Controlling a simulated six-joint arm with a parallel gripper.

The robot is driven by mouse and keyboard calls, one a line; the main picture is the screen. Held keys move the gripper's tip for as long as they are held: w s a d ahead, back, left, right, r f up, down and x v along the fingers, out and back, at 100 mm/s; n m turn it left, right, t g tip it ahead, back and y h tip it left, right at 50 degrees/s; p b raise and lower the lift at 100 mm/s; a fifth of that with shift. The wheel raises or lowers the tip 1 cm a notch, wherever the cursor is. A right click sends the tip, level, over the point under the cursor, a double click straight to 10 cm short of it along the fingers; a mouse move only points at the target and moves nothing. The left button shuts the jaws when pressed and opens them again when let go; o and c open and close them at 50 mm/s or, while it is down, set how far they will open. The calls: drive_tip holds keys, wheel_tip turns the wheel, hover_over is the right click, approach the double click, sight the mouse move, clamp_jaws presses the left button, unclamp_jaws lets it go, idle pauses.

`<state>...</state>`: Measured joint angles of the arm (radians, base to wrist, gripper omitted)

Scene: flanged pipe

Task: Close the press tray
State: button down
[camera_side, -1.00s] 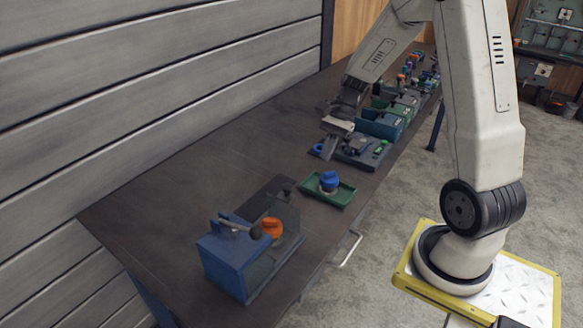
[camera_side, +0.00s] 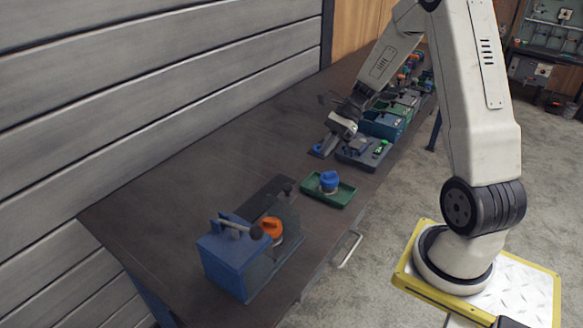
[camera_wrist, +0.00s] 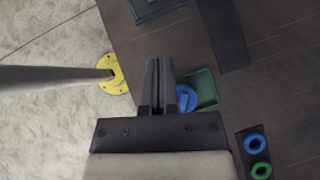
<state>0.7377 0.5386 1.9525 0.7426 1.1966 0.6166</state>
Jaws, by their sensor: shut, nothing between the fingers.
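The blue press (camera_side: 232,262) stands at the near end of the bench, with a lever handle on top. Its low dark tray (camera_side: 288,238) extends out at the right side, with an orange round part (camera_side: 271,228) at the press opening. My gripper (camera_side: 327,147) is further back along the bench, well apart from the press, near the dark parts plate. In the wrist view my gripper's two fingers (camera_wrist: 159,68) are together and empty. A dark blocky thing, perhaps the press (camera_wrist: 157,10), is cut off at the top edge there.
A green tray (camera_side: 343,197) holding a blue knobbed part (camera_side: 329,181) sits between my gripper and the press. A dark plate (camera_side: 366,162) with small parts and several bins lie behind. The bench's left half is clear; a wall runs along it.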

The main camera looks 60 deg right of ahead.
sight(289, 193)
drive_tip(key=shift+w+a+f, duration=0.35)
drive_tip(key=shift+a+f, duration=0.45)
drive_tip(key=shift+a, duration=0.65)
drive_tip(key=shift+w+a+f, duration=0.4)
drive_tip(key=shift+a+f, duration=0.45)
drive_tip(key=shift+a, duration=0.55)
drive_tip(key=shift+w+a+f, duration=0.35)
drive_tip(key=shift+a+f, duration=0.45)
drive_tip(key=shift+a, duration=0.65)
drive_tip(key=shift+a, duration=0.1)
drive_tip(key=a, duration=1.1)
drive_tip(key=shift+a, duration=0.3)
